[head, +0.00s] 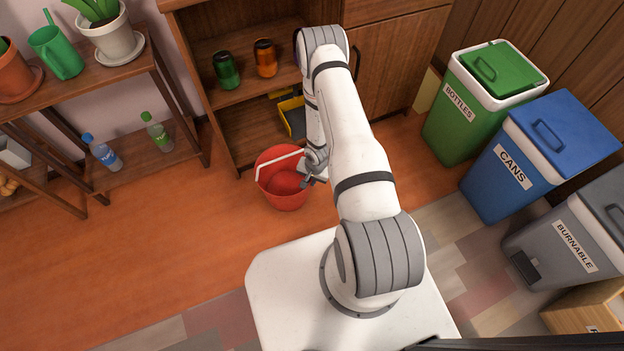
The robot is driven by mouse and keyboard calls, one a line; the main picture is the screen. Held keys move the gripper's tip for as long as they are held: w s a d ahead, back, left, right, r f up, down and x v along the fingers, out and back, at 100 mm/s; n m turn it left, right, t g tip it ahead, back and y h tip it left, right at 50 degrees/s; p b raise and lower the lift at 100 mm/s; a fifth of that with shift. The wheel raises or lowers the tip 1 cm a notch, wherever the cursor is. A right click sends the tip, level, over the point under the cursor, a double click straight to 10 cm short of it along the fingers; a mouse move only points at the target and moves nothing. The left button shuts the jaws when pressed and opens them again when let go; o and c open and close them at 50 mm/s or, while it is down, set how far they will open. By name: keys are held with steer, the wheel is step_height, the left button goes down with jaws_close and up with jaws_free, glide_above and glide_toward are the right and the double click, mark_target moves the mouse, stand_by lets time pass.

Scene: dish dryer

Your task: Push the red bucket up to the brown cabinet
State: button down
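The red bucket (281,188) stands upright on the wooden floor, with a white handle lying across its top. It is just in front of the brown cabinet (228,128), near the cabinet's open lower shelf. Whether bucket and cabinet touch I cannot tell, as my arm covers part of that area. My gripper (308,181) is low at the bucket's right side, at or over its rim. Its fingers are small and partly hidden, so I cannot tell whether they are open or shut, or whether they touch the bucket.
A green can (226,70), an orange can (265,58) and a yellow container (291,118) sit in the cabinet. Green (466,128), blue (505,178) and grey (575,235) bins stand at the right. A plant shelf (140,178) stands at the left. The floor left of the bucket is clear.

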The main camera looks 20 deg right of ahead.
steer(key=c, duration=1.5)
jaws_free()
steer(key=shift+o, duration=0.2)
step_height(320, 180, up, 8)
steer(key=p, duration=0.3)
steer(key=shift+s+d+f, duration=0.15)
steer(key=shift+s+d, duration=0.15)
steer(key=shift+d, duration=0.1)
steer(key=w+d+r+n+t+h+p, duration=0.2)
steer(key=r+p, duration=1)
steer(key=r, duration=3.2)
steer(key=s+a+r+n+p, duration=0.2)
steer(key=s+r+p, duration=0.2)
steer(key=r, duration=0.7)
steer(key=s+a+r+n+p, duration=0.2)
steer(key=s+r+p, duration=0.2)
steer(key=s+r, duration=0.4)
steer(key=s+a+r+n+y+p, duration=0.1)
steer(key=s+r, duration=0.5)
steer(key=r, duration=0.9)
steer(key=a+n+p, duration=0.1)
steer(key=a+p, duration=0.1)
steer(key=p, duration=0.1)
steer(key=shift+s+r, duration=0.35)
steer(key=shift+r, duration=0.05)
